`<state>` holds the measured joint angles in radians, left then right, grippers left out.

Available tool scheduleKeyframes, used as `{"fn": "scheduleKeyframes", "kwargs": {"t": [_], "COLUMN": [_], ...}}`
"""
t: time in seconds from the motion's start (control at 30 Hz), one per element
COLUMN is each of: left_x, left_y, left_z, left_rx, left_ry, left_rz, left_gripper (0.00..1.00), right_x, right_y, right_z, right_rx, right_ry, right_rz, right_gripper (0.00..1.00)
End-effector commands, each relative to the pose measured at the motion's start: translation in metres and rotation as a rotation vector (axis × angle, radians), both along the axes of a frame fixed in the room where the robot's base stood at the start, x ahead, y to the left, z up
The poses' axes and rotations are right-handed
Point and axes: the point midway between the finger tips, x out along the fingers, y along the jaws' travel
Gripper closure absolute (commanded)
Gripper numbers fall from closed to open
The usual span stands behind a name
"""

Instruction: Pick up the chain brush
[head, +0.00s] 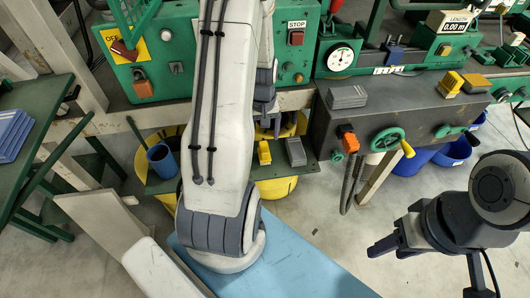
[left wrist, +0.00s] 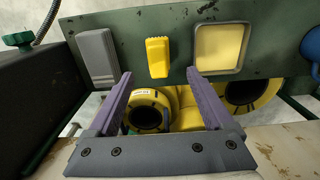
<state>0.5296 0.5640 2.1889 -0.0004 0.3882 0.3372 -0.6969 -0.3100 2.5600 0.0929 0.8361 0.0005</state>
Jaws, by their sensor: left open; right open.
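A small yellow block with a ridged end, which looks like the chain brush (left wrist: 157,57), lies on a green shelf (left wrist: 270,62). It also shows in the head view (head: 264,153). In the left wrist view it appears between the fingertips of my left gripper (left wrist: 160,76), near their ends. That gripper is open and empty; I cannot tell its height above the shelf. In the head view my left arm partly hides the left gripper (head: 270,124). My right gripper (head: 385,246) is at the right, over the floor, open and well away from the shelf.
A grey block (left wrist: 97,55) lies left of the brush and a square tray (left wrist: 236,70) right of it. A blue mug (head: 162,160) stands at the shelf's left. Yellow hose coils (left wrist: 148,112) sit below. A dark bench (head: 390,105) with a green handwheel (head: 386,139) stands right.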

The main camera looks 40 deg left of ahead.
Motion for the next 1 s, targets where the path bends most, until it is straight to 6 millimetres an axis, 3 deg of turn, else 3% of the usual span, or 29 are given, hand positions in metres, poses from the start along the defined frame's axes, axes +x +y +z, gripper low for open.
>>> {"fn": "scheduleKeyframes", "kwargs": {"t": [0.2, 0.47, 0.73, 1.0], "left_x": [-0.001, 0.0, 0.0, 0.001], "left_y": [-0.001, -0.002, -0.004, -0.003], "left_z": [-0.033, -0.05, -0.084, -0.094], "left_rx": [-0.003, -0.002, -0.002, 0.0], "left_ry": [0.005, 0.003, 0.003, 0.0], "left_rz": [-0.001, -0.003, -0.002, -0.002], "left_gripper": [0.15, 0.15, 0.15, 0.15], "right_x": [0.0, 0.0, 0.0, 0.0], "right_y": [0.0, 0.0, 0.0, 0.0], "right_z": [0.005, 0.011, 0.023, 0.023], "right_rx": [0.0, 0.0, 0.0, 0.0], "right_ry": [0.0, 0.0, 0.0, 0.0], "right_rz": [0.0, -0.001, -0.001, -0.001], "right_gripper": [0.5, 0.5, 0.5, 0.5]}}
